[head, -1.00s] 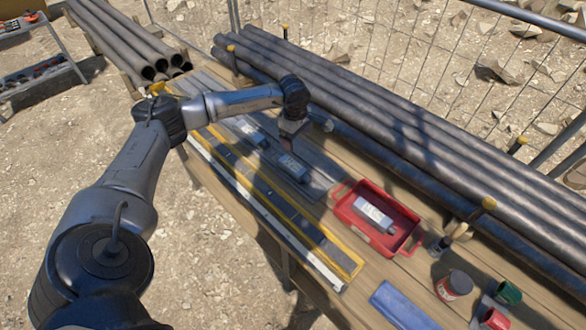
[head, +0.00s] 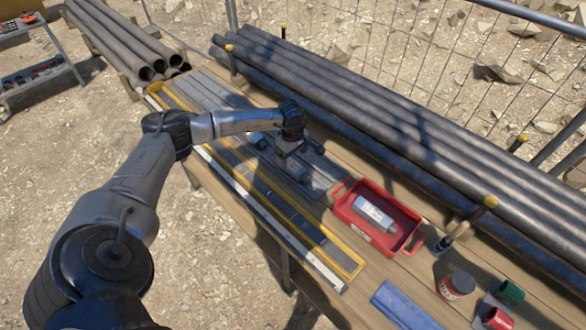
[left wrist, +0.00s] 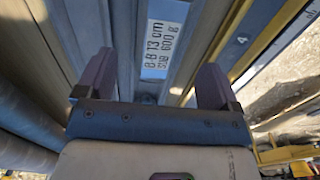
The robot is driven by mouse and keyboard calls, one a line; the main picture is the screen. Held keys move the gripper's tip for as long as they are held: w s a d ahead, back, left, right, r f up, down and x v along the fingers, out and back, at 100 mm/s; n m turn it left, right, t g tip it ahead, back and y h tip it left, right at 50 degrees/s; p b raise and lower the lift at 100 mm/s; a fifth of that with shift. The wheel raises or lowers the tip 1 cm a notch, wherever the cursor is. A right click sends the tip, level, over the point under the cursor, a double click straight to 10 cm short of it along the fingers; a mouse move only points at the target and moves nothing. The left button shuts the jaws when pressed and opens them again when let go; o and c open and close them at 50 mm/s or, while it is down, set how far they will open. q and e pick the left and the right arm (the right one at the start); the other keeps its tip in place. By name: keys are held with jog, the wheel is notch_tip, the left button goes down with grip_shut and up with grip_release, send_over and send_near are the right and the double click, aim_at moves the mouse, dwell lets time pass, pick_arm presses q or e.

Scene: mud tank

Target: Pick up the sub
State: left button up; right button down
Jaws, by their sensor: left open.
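A grey metal sub (head: 296,170) lies on the grey rack strips on the bench in the head view. My left gripper (head: 286,157) is right over it and hides part of it. In the left wrist view, the two fingers of my left gripper (left wrist: 156,72) stand wide apart. A grey piece with a white printed label (left wrist: 165,40) shows between them, and I see no finger closed on it. Another grey sub (head: 258,140) lies farther back on the strips. A third silver piece with a label (head: 374,213) lies in the red tray (head: 345,212). My right gripper is not seen.
Large pipes (head: 370,120) lie along the bench's far side, with a wire fence behind. A yellow-edged level or ruler (head: 330,255) runs along the near edge. A brush (head: 452,238), a red can (head: 455,286) and a blue bar (head: 405,304) are at the right.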

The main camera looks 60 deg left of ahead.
aim_at(293, 165)
pick_arm(q)
notch_tip(293, 165, down, 5)
jog(key=shift+w+d+f+b, duration=0.1)
jog(key=shift+b, duration=0.25)
jog(key=c, duration=1.3)
jog(key=shift+c, duration=0.7)
jog(key=shift+r, duration=0.25)
